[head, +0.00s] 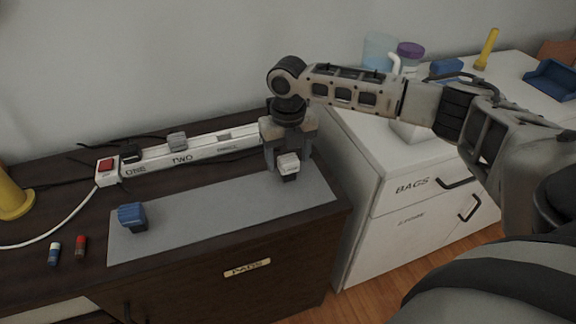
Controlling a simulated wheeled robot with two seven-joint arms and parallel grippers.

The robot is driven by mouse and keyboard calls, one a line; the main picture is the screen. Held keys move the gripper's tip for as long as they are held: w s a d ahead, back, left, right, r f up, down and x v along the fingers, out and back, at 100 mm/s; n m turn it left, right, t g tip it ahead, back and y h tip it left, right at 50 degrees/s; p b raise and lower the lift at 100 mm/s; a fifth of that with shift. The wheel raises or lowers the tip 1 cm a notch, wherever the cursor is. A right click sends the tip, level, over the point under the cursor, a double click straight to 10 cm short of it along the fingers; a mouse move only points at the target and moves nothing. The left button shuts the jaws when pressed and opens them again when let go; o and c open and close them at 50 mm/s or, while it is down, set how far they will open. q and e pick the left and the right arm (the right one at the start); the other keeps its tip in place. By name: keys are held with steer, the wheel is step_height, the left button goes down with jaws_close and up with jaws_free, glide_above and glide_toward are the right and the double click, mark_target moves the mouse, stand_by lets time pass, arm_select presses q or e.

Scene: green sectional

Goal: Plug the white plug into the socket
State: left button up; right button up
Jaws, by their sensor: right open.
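The white plug (289,162) is at the right end of the grey mat (190,222), upright with a dark lower part. My right gripper (290,170) points down over it, open, with a finger on either side of the plug; I cannot tell whether they touch it. A white power strip (205,149) lies along the back, lettered ONE, TWO and a third, blurred word. A black plug (131,152) sits at ONE and a grey plug (177,139) at TWO. The third socket (224,136) looks empty. My left gripper is not in view.
A blue plug (131,214) stands on the mat's left end. A red switch (106,165) marks the strip's left end. Two small cylinders (81,246) and a yellow object (12,198) are at left. A white cabinet (370,170) with jars stands right. The mat's middle is clear.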

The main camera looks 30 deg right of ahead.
steer(key=c, duration=1.1)
steer(key=shift+o, duration=0.2)
steer(key=shift+r, duration=0.2)
